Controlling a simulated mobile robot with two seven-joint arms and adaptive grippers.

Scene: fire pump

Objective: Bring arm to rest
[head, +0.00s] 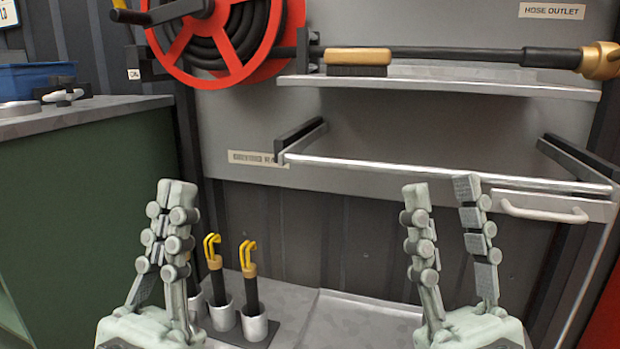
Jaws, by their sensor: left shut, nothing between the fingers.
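My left gripper (168,205) stands upright at the lower left with its fingers together and nothing between them. It is in front of several yellow-handled tools in metal cups and partly hides them. My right gripper (441,195) stands upright at the lower right. Its fingers are spread apart and the gap between them is empty. Both grippers are apart from each other, in front of the grey panel and below the shelf.
A red hose reel (226,50) hangs at the upper left. A metal rail (450,172) runs below. Cups with yellow-hooked tools (248,258) stand low. A green counter (80,210) is left.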

